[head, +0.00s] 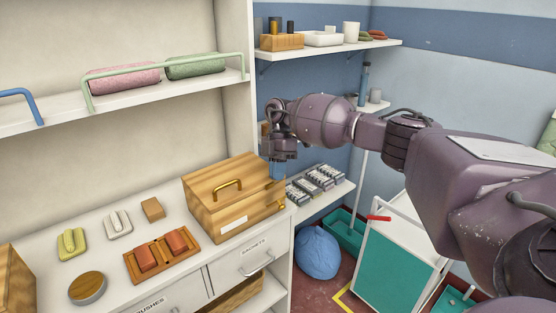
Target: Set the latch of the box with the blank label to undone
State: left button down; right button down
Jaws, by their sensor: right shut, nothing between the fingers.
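The wooden box (205,215) stands on the right end of the white counter, with a brass handle on its lid and a blank white label (233,225) on its front. The lid looks closed. A small brass piece, seemingly the latch (282,206), shows at the box's right side; its setting is too small to tell. My right gripper (277,177) points down at the box's right end, shut and empty, above the brass piece. I cannot tell whether it touches the box. My left gripper is out of view.
A wooden tray (163,272) with two reddish blocks, pale and yellow brushes and a round wooden piece (87,288) lie left of the box. A low shelf (325,202) with several dark packs is right of it. A teal-panelled cart (392,262) stands further right.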

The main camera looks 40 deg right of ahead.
jog(key=shift+x, duration=2.25)
